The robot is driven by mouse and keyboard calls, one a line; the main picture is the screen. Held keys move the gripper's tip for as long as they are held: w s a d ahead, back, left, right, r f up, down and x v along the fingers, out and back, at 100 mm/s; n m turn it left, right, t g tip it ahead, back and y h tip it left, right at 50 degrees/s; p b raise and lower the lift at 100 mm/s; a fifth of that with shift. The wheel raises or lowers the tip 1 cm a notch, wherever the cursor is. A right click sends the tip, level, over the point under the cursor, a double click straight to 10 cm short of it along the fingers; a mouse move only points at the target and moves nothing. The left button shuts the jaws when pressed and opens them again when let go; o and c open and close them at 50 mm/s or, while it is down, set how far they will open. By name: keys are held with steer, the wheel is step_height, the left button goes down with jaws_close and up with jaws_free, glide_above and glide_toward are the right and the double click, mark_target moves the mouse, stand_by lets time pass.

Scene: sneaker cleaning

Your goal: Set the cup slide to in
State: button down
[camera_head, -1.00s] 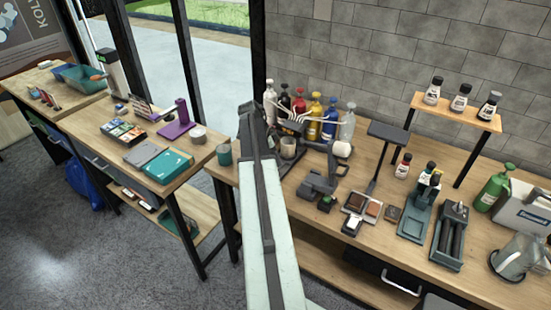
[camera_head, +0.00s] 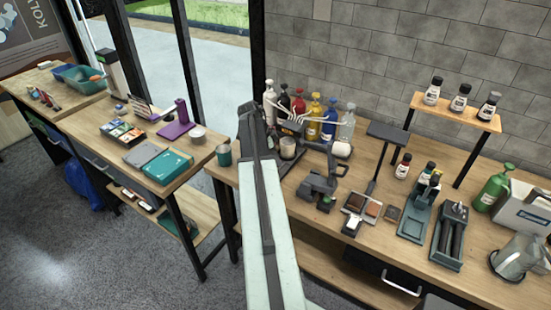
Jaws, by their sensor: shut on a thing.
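A small clear cup (camera_head: 288,148) stands at the dark stand at the back of the workbench, in front of several bottles, just right of my arm. The slide that carries it is too small and too covered for me to tell its position. My arm rises through the middle of the view and its dark upper end is close to the left of the cup. My gripper is hidden behind my own arm links, so its fingers and what they touch do not show.
A dark grey device (camera_head: 320,184) stands right of my arm. A teal container (camera_head: 224,155) is left of it on the bench corner. Shoe-care tools and a bottle shelf (camera_head: 455,110) fill the right side. Another table (camera_head: 100,152) stands at the left.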

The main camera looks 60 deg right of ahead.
mark_target(286, 160)
stand_by(0.3)
steer(key=shift+d+r, duration=0.1)
steer(key=shift+d, duration=1.9)
steer(key=c, duration=1.2)
jaws_free()
steer(key=shift+d, duration=0.1)
steer(key=p+v, duration=0.7)
steer(key=shift+w+a+r, duration=0.1)
steer(key=shift+a+r, duration=0.15)
steer(key=shift+r, duration=0.05)
